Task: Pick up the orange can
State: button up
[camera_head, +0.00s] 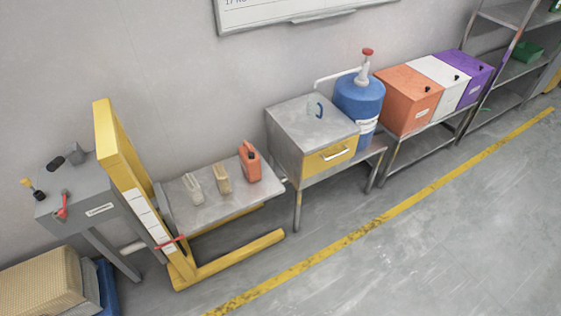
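The orange can (250,163) is a small upright canister with a dark opening or handle near its top. It stands at the right end of a low grey platform (207,217) in the head camera view, left of the middle. A tan container (221,180) and a whitish container (193,188) stand in a row to its left, apart from it. The can is in plain sight with nothing in front of it. My gripper is not in view.
A metal box (310,135) on a stand is to the right, then a blue drum (359,97) and coloured bins (405,100). Floor (420,240) beyond the yellow line is clear.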

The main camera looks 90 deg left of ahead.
aim_at(250, 160)
jog(key=u, duration=0.3)
jog(key=i, duration=0.15)
jog(key=u, duration=5.45)
jog(key=i, duration=0.15)
jog(key=z, duration=2.55)
jog(key=k, duration=0.15)
jog(key=u, duration=0.55)
jog(key=i, duration=1)
jog(key=u, duration=0.35)
jog(key=i, duration=1)
jog(key=z, duration=0.05)
